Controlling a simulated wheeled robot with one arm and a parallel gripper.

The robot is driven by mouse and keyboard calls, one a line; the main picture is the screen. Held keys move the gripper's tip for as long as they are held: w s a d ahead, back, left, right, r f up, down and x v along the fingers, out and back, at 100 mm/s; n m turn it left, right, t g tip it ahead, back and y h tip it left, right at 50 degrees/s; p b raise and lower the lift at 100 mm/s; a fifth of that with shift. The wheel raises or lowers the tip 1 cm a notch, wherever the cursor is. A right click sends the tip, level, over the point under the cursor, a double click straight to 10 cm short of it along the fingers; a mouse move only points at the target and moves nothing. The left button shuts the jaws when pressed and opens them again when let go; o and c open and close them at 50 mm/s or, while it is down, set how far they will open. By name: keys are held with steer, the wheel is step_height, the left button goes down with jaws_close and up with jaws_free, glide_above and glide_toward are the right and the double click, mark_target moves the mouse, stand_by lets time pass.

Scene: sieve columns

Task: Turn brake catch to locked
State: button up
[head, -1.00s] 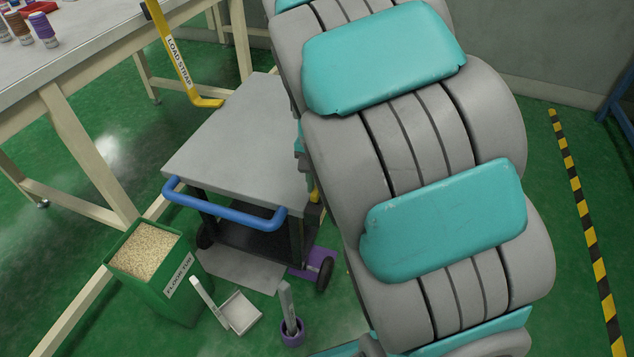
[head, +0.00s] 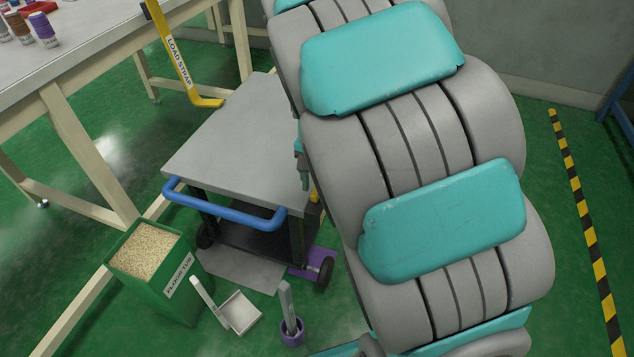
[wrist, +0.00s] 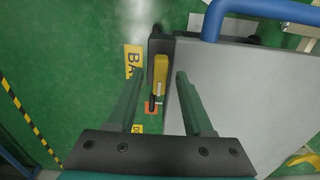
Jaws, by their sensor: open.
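The brake catch (wrist: 160,72) is a yellow lever on a dark bracket at the cart's edge, in the wrist view. My gripper (wrist: 158,78) is open, with one green finger on each side of the catch in that picture. I see gaps on both sides, and I cannot tell how far above it the fingertips are. The cart (head: 235,135) has a grey top and a blue handle (head: 225,208). In the head view only a bit of yellow (head: 315,190) shows at the cart's right edge, and my arm covers much of that area.
A green floor tub (head: 150,255) of granules, a white dustpan (head: 238,312) and a purple cup with a brush (head: 291,332) stand near the cart's front. A workbench (head: 110,50) is at the left. A yellow load strap (head: 180,65) is behind the cart.

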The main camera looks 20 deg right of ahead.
mark_target(317, 188)
step_height(317, 188, up, 8)
steer(key=shift+f, duration=0.1)
stand_by(0.4)
steer(key=s+f+n+g, duration=0.1)
steer(key=s+f+n, duration=0.2)
steer(key=s, duration=2.3)
steer(key=n, duration=0.4)
steer(key=shift+a+f+g, duration=0.2)
steer(key=shift+g, duration=0.2)
steer(key=shift+s, duration=0.1)
